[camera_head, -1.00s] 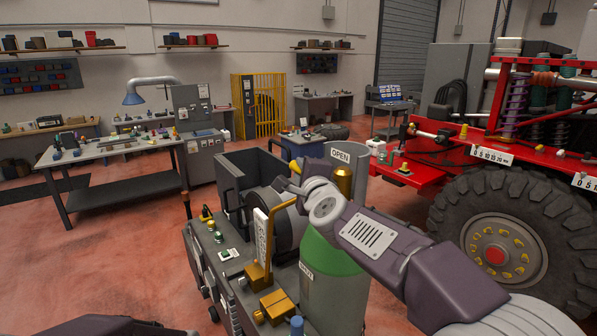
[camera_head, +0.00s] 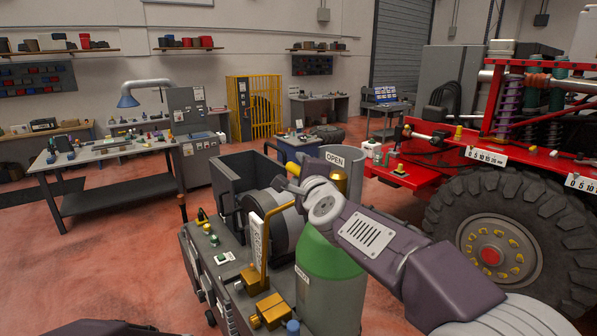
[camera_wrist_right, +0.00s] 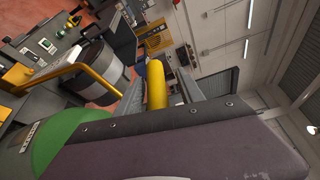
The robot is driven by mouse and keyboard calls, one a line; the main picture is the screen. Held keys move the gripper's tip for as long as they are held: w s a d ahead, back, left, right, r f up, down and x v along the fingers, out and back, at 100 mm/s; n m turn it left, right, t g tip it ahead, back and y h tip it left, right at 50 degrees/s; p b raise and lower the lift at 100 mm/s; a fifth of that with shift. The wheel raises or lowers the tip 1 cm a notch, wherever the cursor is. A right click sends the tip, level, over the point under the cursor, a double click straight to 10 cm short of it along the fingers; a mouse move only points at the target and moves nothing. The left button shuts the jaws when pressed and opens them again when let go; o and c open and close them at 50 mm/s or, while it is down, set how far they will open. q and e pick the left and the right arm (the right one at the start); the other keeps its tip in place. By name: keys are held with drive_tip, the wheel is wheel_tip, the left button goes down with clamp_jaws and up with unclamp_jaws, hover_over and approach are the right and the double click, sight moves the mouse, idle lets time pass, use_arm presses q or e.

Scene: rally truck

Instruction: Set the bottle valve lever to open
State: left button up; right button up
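The bottle (camera_head: 328,262) is a grey cylinder with a green shoulder, standing upright on the cart. It also shows in the right wrist view (camera_wrist_right: 62,142). An OPEN label (camera_head: 335,159) and a gold valve part (camera_head: 339,181) show above it, partly behind my right arm. A yellow lever (camera_wrist_right: 156,86) lies between the fingers of my right gripper (camera_wrist_right: 158,95); its tip shows in the head view (camera_head: 293,168). I cannot tell whether the fingers press on it. My right gripper (camera_head: 292,182) reaches over the bottle top. My left gripper is out of view.
The cart (camera_head: 222,285) carries a gold upright handle (camera_head: 262,245), a grey drum and small knobs close to the bottle. A red truck with a big tyre (camera_head: 495,240) stands at right. A workbench (camera_head: 110,150) stands back left. Red floor is open at left.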

drive_tip(key=shift+f, duration=0.1)
drive_tip(key=v, duration=0.8)
drive_tip(key=shift+s+d+b, duration=0.15)
drive_tip(key=shift+s+b, duration=0.15)
drive_tip(key=shift+s, duration=0.1)
